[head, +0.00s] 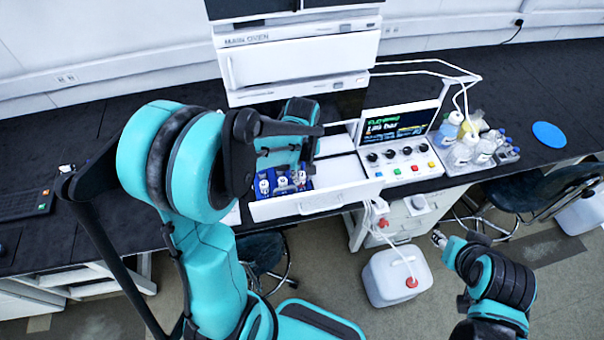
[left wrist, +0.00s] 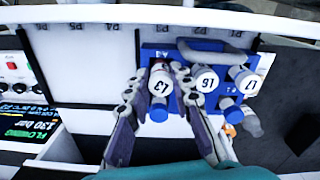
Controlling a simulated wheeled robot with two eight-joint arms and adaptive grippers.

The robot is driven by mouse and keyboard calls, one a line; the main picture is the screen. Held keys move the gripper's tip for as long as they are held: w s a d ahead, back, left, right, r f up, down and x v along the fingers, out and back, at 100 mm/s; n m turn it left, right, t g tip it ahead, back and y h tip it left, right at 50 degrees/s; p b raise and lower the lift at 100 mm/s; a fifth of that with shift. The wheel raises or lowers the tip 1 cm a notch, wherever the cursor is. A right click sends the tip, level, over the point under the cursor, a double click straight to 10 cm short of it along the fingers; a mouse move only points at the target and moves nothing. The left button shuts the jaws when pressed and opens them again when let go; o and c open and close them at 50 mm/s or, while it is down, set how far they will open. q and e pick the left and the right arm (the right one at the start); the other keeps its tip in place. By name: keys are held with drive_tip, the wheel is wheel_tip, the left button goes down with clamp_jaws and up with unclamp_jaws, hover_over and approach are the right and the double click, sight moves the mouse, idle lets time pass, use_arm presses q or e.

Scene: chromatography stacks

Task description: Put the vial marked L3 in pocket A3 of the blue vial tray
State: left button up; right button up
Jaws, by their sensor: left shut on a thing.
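The blue vial tray (left wrist: 187,48) sits in the open drawer, with a handle along one edge and an A3 mark at its left corner in the left wrist view. It also shows in the head view (head: 273,175). My left gripper (left wrist: 160,72) is shut on the vial marked L3 (left wrist: 160,84), at the A3 end of the tray. I cannot tell whether the vial's base is seated in a pocket. Vials L6 (left wrist: 206,80) and L7 (left wrist: 247,82) stand beside it in the tray. My right gripper (head: 439,239) hangs away at the lower right; its jaws are too small to read.
The white drawer (head: 310,203) stands open below the main oven (head: 295,65). A control box with a screen (head: 400,120) is to its right, then several bottles (head: 465,150). A white canister (head: 395,280) stands on the floor. The drawer's compartment beside the tray is empty.

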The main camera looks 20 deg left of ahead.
use_arm(q)
drive_tip(key=shift+f+b, duration=0.3)
drive_tip(key=shift+f, duration=0.15)
drive_tip(key=o, duration=1.4)
drive_tip(key=shift+r, duration=0.1)
drive_tip(key=shift+r+p, duration=2.6)
drive_tip(key=shift+r, duration=0.9)
